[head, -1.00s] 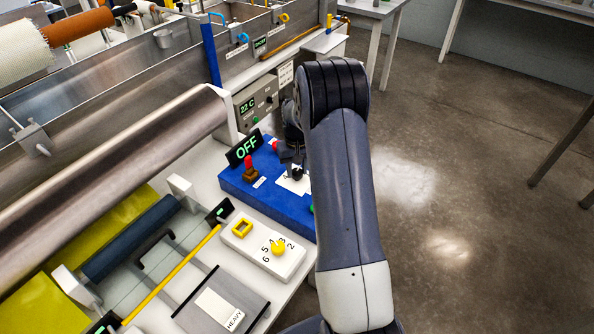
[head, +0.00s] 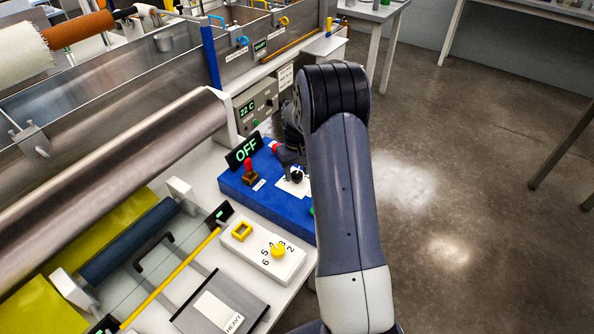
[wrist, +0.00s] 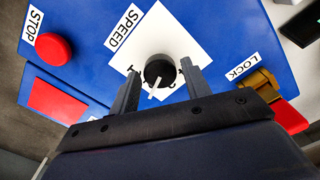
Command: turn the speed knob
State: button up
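The speed knob (wrist: 160,70) is a round black knob with a white pointer, on a white dial plate (wrist: 178,32) marked SPEED. In the wrist view its pointer points down, toward my gripper, and some dial numbers are hidden. My gripper (wrist: 159,74) is open, with one finger on each side of the knob's lower part in that view. There are visible gaps between the fingers and the knob. In the head view the knob (head: 297,177) shows just in front of the dark gripper, on the blue control box (head: 240,193).
A red STOP button (wrist: 53,49) is left of the dial in the wrist view. A LOCK label (wrist: 241,67) and a brass and red switch (wrist: 266,88) are at the right. In the head view, an OFF display (head: 245,150) stands behind the box, and a red lever (head: 249,168) is left of the knob.

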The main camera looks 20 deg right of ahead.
aim_at(297, 174)
jog(key=shift+o, duration=0.8)
notch_tip(297, 174, up, 11)
jog(key=shift+b, duration=0.35)
jog(key=shift+f, duration=0.2)
notch_tip(297, 174, down, 11)
jog(key=shift+r+p, duration=0.1)
jog(key=shift+p, duration=0.3)
jog(key=shift+r, duration=0.1)
